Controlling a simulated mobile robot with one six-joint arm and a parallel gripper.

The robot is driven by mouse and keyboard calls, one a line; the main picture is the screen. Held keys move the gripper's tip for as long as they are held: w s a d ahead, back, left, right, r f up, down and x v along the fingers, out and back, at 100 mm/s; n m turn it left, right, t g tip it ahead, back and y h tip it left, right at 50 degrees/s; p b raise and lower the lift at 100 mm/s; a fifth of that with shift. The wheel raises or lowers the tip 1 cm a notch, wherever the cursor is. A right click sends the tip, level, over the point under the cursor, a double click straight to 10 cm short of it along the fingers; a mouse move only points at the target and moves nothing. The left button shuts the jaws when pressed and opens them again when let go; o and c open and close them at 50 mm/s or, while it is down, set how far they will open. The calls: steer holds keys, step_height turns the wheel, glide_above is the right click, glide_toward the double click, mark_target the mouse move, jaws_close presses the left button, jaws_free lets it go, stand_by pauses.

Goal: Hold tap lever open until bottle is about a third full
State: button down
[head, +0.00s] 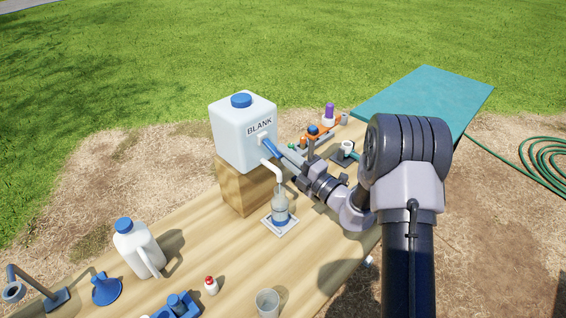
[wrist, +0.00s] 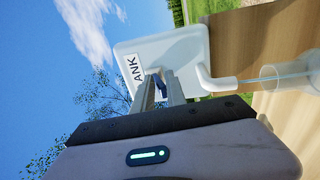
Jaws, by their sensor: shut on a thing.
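The white carboy (head: 234,135) labelled BLANK, with a blue cap, stands on a wooden block. My gripper (head: 279,154) is shut on the blue tap lever (head: 269,148) at its front; the lever also shows between the fingers in the wrist view (wrist: 161,88). The white spout (head: 272,166) bends down over the clear bottle (head: 280,203), which stands upright on a small white plate (head: 280,223). In the wrist view a thin stream runs from the spout (wrist: 222,83) into the bottle mouth (wrist: 268,76). Bluish liquid shows low in the bottle; its exact level is hard to read.
A white jug (head: 134,246), blue funnel (head: 105,288), small red-capped bottle (head: 211,285) and clear cup (head: 267,301) stand on the near table. An orange rack (head: 318,137) and a purple-topped item (head: 329,113) are behind my arm. Bare wood lies left of the bottle.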

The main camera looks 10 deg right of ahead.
steer(key=shift+w+a+f+t+b, duration=0.15)
steer(key=shift+f+t+b, duration=0.15)
steer(key=shift+f+b, duration=0.45)
steer(key=shift+r+p, duration=0.3)
steer(key=shift+p, duration=0.6)
stand_by(6.1)
